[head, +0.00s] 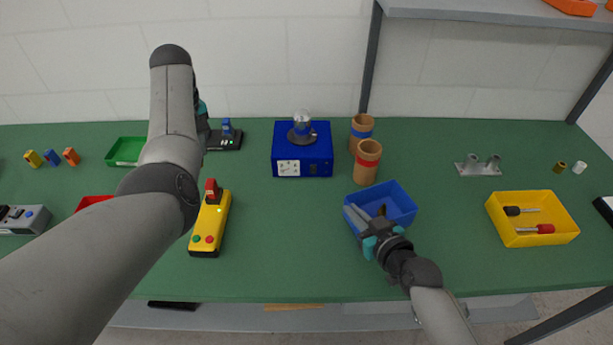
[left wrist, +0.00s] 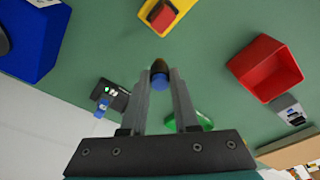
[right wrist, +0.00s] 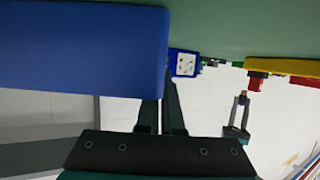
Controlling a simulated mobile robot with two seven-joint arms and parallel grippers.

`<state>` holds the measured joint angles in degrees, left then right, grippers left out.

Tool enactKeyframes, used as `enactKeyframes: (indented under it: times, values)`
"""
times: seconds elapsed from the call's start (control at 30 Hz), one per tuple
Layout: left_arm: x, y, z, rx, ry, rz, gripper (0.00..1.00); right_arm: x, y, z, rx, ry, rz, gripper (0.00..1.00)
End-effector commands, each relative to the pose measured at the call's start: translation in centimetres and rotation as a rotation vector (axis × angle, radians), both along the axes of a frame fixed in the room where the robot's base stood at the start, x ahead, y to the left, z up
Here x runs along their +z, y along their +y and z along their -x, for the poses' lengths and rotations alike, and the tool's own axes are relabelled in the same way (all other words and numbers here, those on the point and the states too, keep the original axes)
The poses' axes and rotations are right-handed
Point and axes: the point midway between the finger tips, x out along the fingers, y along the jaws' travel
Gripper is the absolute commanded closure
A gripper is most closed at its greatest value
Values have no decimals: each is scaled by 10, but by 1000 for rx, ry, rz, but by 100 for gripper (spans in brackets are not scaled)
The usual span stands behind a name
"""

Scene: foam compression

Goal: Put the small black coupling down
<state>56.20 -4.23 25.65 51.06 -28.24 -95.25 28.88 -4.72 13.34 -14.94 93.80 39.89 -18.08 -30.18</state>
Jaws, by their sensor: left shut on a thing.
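My left gripper (left wrist: 161,85) is shut on a small round dark and blue piece (left wrist: 160,79) held between its fingertips above the table. I cannot tell whether this piece is the black coupling. In the head view my own arm hides that gripper; the right wrist view shows it from afar (right wrist: 239,108). My right gripper (head: 366,209) is at the blue bin (head: 402,203), with its fingers at the bin's near left part. In the right wrist view the blue bin wall covers part of the fingers, so their opening is unclear. No other black coupling can be made out.
A blue machine (head: 302,163) and cardboard tubes (head: 367,163) stand at the back middle. A red bin (left wrist: 268,68) and green tray (head: 124,151) lie left. A yellow bin (head: 532,238) holds tools.

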Motion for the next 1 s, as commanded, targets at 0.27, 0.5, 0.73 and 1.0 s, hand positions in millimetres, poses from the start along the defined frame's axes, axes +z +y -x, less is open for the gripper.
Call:
enactKeyframes:
  times: [0.27,0.5,0.73,1.0]
  values:
    - [13,-45,-18,-177,-1,-3,100,0,0,0,0,0,0,100]
    - [30,-137,-33,-523,0,-4,100,0,0,0,0,0,0,100]
    - [34,-228,-22,-861,1,-3,100,0,0,0,0,0,0,100]
    - [26,-319,16,-1237,1,-1,100,0,0,0,-1,0,0,100]
